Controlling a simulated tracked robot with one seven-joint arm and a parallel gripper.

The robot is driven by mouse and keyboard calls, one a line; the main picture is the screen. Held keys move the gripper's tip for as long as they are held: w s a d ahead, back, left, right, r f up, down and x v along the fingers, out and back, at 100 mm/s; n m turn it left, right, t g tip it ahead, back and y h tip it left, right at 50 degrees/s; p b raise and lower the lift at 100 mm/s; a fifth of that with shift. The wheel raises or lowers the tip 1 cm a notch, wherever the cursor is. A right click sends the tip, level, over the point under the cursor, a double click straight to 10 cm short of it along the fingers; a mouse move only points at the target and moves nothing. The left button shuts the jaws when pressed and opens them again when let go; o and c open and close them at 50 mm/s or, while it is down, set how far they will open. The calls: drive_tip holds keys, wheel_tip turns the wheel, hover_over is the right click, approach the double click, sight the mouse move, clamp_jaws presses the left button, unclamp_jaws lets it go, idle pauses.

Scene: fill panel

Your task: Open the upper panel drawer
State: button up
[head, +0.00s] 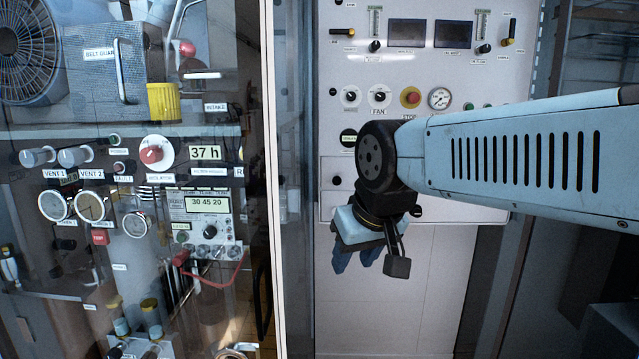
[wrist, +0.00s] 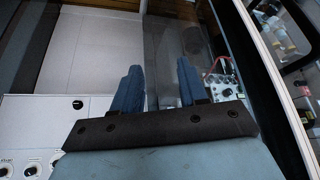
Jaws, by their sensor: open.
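The white fill panel (head: 450,80) stands upright in the middle of the head view, with labelled switches, two dark screens, a gauge and a red button. A black knob (wrist: 77,103) on the white panel (wrist: 40,115) lies left of the fingers.
A clear glass door with a pale upright edge (head: 272,150) stands left of the gripper. Behind the glass are gauges, a yellow cup (head: 163,102) and a fan (head: 28,50). A plain pale surface (head: 400,300) lies below the panel. A dark frame stands at the right.

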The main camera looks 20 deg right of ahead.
drive_tip(key=shift+d, duration=0.1)
drive_tip(key=shift+o, duration=1.2)
drive_tip(key=shift+w+d, duration=0.1)
drive_tip(key=shift+w, duration=0.2)
drive_tip(key=shift+o, duration=0.3)
drive_tip(key=w+d+t, duration=0.3)
drive_tip(key=w+t, duration=0.1)
drive_tip(key=w, duration=1.2)
drive_tip(key=shift+w+f+h, duration=0.2)
drive_tip(key=shift+h, duration=0.2)
drive_tip(key=t+h, duration=0.5)
drive_tip(key=t, duration=0.7)
approach(337, 182)
drive_tip(key=x, duration=0.9)
drive_tip(key=shift+w+r, duration=0.1)
drive_tip(key=shift+w, duration=0.1)
drive_tip(key=shift+c, duration=0.3)
drive_tip(key=shift+n, duration=0.3)
clamp_jaws()
